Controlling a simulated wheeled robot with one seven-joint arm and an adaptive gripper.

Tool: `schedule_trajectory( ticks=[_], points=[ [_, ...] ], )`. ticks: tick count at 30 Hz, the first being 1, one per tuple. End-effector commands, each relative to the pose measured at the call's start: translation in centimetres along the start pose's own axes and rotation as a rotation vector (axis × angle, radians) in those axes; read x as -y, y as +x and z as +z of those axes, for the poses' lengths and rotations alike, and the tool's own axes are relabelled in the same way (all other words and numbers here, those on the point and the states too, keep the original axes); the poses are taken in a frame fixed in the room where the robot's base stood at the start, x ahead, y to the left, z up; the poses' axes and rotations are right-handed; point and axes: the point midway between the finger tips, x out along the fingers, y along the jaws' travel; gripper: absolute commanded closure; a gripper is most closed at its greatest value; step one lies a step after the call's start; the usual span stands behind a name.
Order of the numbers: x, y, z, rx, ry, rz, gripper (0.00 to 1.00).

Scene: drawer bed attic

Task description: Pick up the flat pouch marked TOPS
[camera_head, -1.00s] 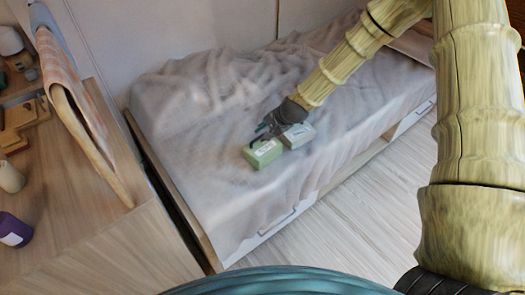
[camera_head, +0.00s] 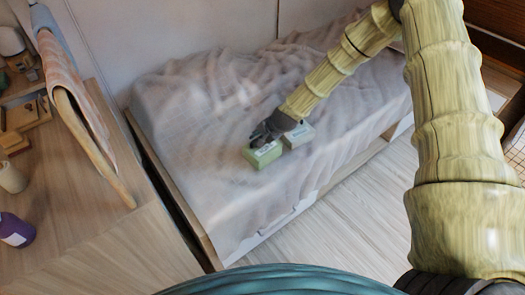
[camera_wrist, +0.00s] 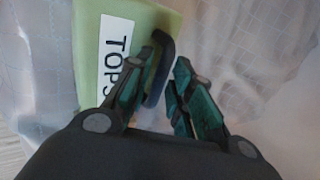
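The pouch marked TOPS is a flat green block with a white label. It lies on the bed (camera_head: 264,154), and its label reads TOPS in the wrist view (camera_wrist: 89,60). A dark curved strap (camera_wrist: 160,77) stands at its right edge in the wrist view. My gripper (camera_head: 257,138) is down at the pouch, its tips over the far edge. In the wrist view, its fingers (camera_wrist: 169,58) are drawn close together, with the strap between them. The left finger overlaps the pouch's edge. I cannot tell whether the fingers press on the strap. The pouch rests on the cover.
A second, pale grey pouch (camera_head: 299,134) lies just right of the green one, close to my gripper. The rumpled bed cover (camera_head: 200,125) is otherwise clear. A wooden desk (camera_head: 100,235) with a purple bottle (camera_head: 15,230) stands at the left, with a cloth-draped chair back (camera_head: 75,75).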

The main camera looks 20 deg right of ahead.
Motion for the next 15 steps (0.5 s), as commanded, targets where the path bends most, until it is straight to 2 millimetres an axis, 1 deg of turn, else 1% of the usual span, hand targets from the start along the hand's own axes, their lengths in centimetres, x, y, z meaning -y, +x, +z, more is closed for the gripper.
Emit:
schedule_trajectory(
  ticks=[6, 7, 10, 11, 15],
  points=[
    [0.03, 0.05, -0.01, 0.0, 0.0, -0.001, 0.78],
    [0.03, 0.05, -0.01, 0.0, 0.0, 0.0, 0.79],
    [0.02, 0.04, -0.02, 0.0, 0.0, 0.0, 0.98],
    [0.02, 0.04, -0.02, 0.0, 0.0, 0.0, 1.0],
    [0.01, 0.03, -0.04, 0.0, 0.0, 0.0, 1.0]
  ],
)
